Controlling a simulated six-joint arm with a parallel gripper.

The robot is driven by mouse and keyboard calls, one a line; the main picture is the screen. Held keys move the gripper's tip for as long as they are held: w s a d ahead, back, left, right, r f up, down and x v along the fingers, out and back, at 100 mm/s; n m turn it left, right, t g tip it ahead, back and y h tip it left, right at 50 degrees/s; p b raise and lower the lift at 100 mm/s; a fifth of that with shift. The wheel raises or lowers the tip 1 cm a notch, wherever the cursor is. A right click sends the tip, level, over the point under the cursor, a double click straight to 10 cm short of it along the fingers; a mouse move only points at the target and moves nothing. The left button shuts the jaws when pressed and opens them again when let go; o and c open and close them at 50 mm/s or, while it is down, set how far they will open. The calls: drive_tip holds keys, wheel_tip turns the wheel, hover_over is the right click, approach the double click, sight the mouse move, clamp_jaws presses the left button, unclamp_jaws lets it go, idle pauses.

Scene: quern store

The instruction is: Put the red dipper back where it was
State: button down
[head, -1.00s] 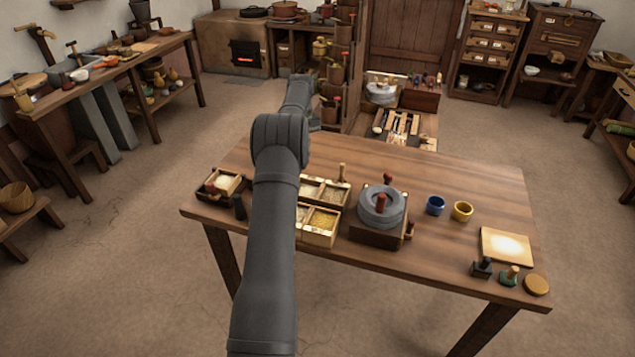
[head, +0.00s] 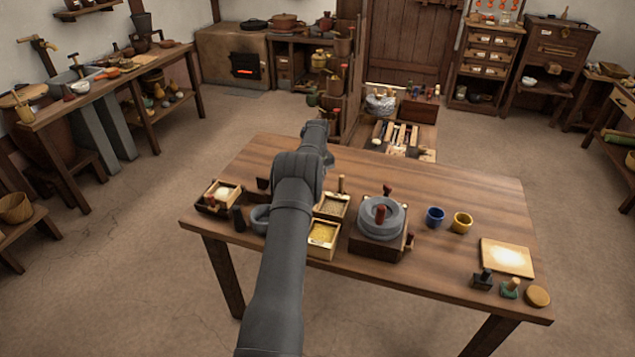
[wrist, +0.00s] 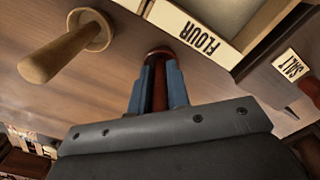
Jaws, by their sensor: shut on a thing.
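My gripper (wrist: 159,66) shows in the wrist view with its two blue-grey fingers closed on the dark red handle of the red dipper (wrist: 159,90). The dipper's far end is mostly hidden by the fingers. A pale wooden box labelled FLOUR (wrist: 200,36) lies just beyond the fingertips. A box with a SALT label (wrist: 292,64) is at the right. In the head view my arm hides the gripper and the dipper.
A wooden handle with a round base (wrist: 68,50) is left of the fingers. On the table (head: 450,185) are grain boxes (head: 322,238), a quern (head: 380,218), a blue cup (head: 435,216) and a yellow cup (head: 462,222). The table's back right is clear.

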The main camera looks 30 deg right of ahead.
drive_tip(key=shift+f, duration=0.2)
drive_tip(key=c, duration=1.4)
unclamp_jaws()
drive_tip(key=shift+o, duration=0.2)
wheel_tip(320, 180, up, 12)
drive_tip(key=shift+w+r, duration=0.1)
drive_tip(key=shift+r, duration=0.1)
wheel_tip(320, 180, down, 12)
drive_tip(key=shift+r, duration=1.8)
drive_tip(key=shift+f, duration=0.1)
